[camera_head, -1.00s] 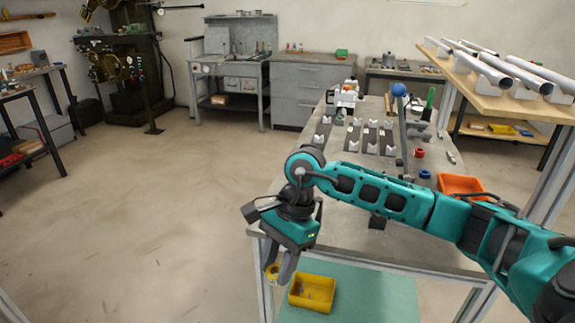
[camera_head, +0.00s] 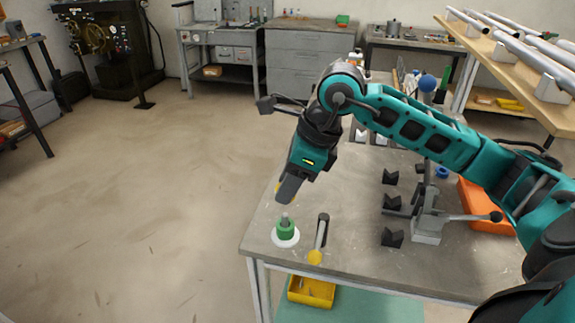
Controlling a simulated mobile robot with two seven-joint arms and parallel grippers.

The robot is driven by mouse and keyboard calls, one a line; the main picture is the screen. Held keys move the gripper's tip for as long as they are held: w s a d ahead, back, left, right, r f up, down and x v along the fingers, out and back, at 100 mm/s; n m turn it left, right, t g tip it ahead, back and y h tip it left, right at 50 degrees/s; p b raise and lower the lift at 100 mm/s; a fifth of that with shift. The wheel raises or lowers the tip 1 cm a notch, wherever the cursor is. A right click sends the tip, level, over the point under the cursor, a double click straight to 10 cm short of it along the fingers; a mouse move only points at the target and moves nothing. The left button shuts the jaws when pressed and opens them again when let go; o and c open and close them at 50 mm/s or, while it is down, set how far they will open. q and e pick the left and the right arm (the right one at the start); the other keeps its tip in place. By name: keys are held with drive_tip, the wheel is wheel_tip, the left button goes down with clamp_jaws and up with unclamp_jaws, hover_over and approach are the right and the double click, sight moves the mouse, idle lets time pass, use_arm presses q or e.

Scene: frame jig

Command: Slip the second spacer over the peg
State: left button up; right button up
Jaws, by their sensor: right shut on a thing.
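The peg (camera_head: 285,217) is a short grey post standing near the left front of the grey bench. A green spacer (camera_head: 286,230) sits around it, low down on a white round base (camera_head: 287,242). The peg's top shows above the green spacer. My right gripper (camera_head: 287,192) points down, just above the peg in the picture. It is shut on a yellow spacer (camera_head: 278,187), of which only a small edge shows beside the fingers. I cannot tell how exactly the yellow spacer lines up with the peg. My left gripper is not in view.
Several black V-blocks (camera_head: 392,238) and a metal clamp (camera_head: 427,229) stand further right. An orange bin (camera_head: 484,218) is at the right. A yellow bin (camera_head: 311,292) sits below the bench top.

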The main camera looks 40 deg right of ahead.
sight(286, 214)
drive_tip(key=shift+w+d, duration=0.1)
drive_tip(key=shift+f+b, duration=0.3)
drive_tip(key=shift+f, duration=0.1)
drive_tip(key=shift+f+b, duration=0.35)
drive_tip(key=shift+f, duration=0.2)
wheel_tip(286, 214, down, 2)
drive_tip(key=shift+f+b, duration=0.1)
drive_tip(key=shift+b, duration=0.6)
drive_tip(key=shift+f+b, duration=0.95)
drive_tip(key=shift+b, duration=0.1)
drive_tip(key=shift+f+b, duration=0.45)
drive_tip(key=o, duration=1.1)
